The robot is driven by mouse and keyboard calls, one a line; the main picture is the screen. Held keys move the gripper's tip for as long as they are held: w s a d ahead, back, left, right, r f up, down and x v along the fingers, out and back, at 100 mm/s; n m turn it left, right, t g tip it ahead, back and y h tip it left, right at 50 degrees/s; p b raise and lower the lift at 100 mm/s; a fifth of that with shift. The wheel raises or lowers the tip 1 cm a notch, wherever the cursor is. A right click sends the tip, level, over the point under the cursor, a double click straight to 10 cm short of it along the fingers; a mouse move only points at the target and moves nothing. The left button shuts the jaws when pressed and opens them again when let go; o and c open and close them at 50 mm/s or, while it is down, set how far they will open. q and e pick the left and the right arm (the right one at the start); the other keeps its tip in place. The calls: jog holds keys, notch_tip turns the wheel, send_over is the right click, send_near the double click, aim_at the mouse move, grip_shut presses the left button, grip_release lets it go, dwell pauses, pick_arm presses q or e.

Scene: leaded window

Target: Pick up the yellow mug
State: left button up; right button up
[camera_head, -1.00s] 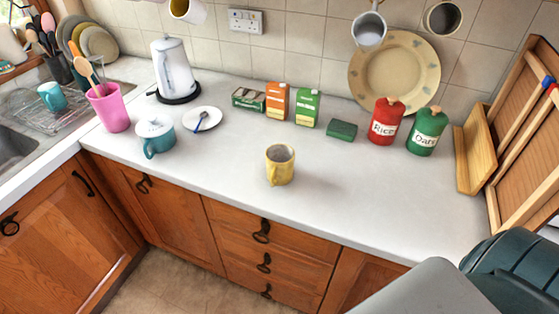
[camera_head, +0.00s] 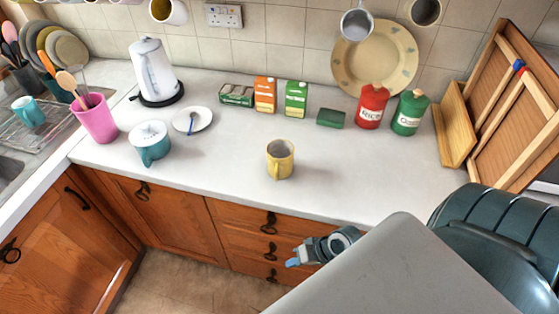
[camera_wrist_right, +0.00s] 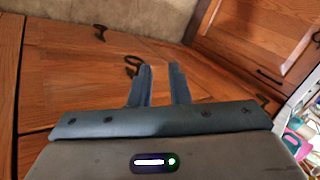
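The yellow mug (camera_head: 280,160) stands upright on the white countertop (camera_head: 225,165), near the front edge, with its handle toward the front. My right gripper (camera_head: 293,262) is in front of the drawers, lower than the countertop and below the mug in the head view, apart from it. In the right wrist view its two fingers (camera_wrist_right: 160,68) are a little apart with nothing between them, facing wooden cabinet fronts. The mug does not show in the right wrist view. My left gripper is not in view.
Cartons (camera_head: 296,98), a green sponge (camera_head: 331,118) and red (camera_head: 371,106) and green (camera_head: 409,112) canisters stand behind. The counter around the mug is clear.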

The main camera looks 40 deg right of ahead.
jog(key=w+r+m+t+y+p, duration=0.15)
jog(key=r+m+y, duration=0.3)
jog(key=r, duration=0.65)
jog(key=w+r+m+t+y, duration=0.2)
jog(key=w+r+m+y, duration=0.15)
jog(key=r+m, duration=0.45)
jog(key=w+d+r+m+t+h, duration=0.1)
jog(key=w+d+r+m+t, duration=0.5)
jog(key=d+m, duration=0.4)
jog(key=g+b, duration=0.1)
jog(key=b, duration=0.4)
send_near(275, 183)
jog(key=w+r, duration=0.1)
jog(key=w+a+r, duration=0.1)
jog(key=shift+w+a+r, duration=0.1)
jog(key=shift+w+r, duration=0.15)
jog(key=shift+w+a+f, duration=0.1)
jog(key=shift+a+f, duration=0.05)
jog(key=shift+f, duration=0.05)
jog(key=shift+x, duration=0.95)
jog(key=p+x, duration=0.1)
jog(key=x, duration=0.3)
jog(key=shift+w+a+r, duration=0.15)
jog(key=shift+a, duration=0.05)
jog(key=shift+w+a, duration=0.25)
jog(key=shift+w, duration=0.05)
